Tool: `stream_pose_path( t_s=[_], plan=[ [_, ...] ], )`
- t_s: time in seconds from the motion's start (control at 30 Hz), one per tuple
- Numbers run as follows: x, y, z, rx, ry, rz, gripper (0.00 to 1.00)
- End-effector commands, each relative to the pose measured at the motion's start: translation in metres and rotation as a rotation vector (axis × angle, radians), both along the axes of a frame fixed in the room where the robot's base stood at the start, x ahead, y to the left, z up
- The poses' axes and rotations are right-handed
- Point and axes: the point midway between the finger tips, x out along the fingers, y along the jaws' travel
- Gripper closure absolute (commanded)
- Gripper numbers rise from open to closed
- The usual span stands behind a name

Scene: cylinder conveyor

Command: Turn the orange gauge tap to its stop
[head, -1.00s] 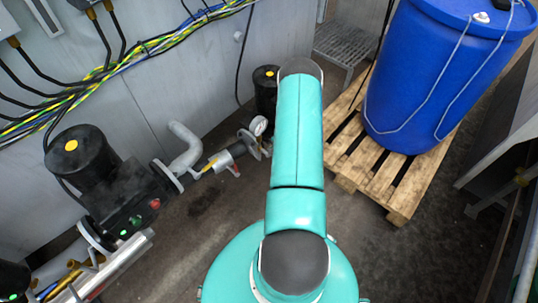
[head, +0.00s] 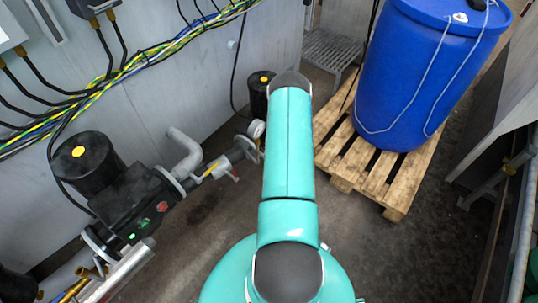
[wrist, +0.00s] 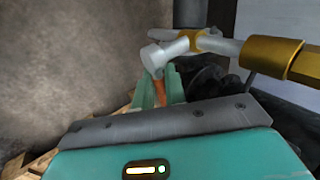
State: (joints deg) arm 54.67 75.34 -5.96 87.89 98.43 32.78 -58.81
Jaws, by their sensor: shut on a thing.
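In the wrist view the orange tap (wrist: 160,92) shows as a small orange piece under a pale grey pipe fitting (wrist: 155,58). My gripper (wrist: 162,84) is shut on it, with its teal fingers on either side. The tap's far end and exact angle are hard to make out. In the head view a round white gauge (head: 257,129) sits at the pipe's end, just left of my arm. My gripper and the orange tap are hidden behind my arm there.
A grey pipe with a brass-coloured sleeve (wrist: 273,58) runs right from the fitting. A blue barrel (head: 415,85) stands on a wooden pallet (head: 398,191) at right.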

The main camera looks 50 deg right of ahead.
Motion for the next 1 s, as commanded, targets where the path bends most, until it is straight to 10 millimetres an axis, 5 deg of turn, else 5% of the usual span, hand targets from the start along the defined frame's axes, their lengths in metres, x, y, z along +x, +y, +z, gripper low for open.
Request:
stream_pose_path(
  t_s=[0.33, 0.37, 0.43, 0.77, 1.0],
  plan=[
    [0.000, 0.000, 0.001, -0.002, -0.001, 0.003, 1.00],
    [0.000, 0.000, 0.001, -0.002, -0.001, 0.003, 0.84],
    [0.000, 0.000, 0.001, -0.002, -0.001, 0.003, 0.70],
    [-0.001, 0.002, 0.002, -0.002, -0.001, 0.003, 0.70],
    [-0.017, 0.002, 0.028, -0.003, -0.001, -0.001, 0.70]
  ],
)
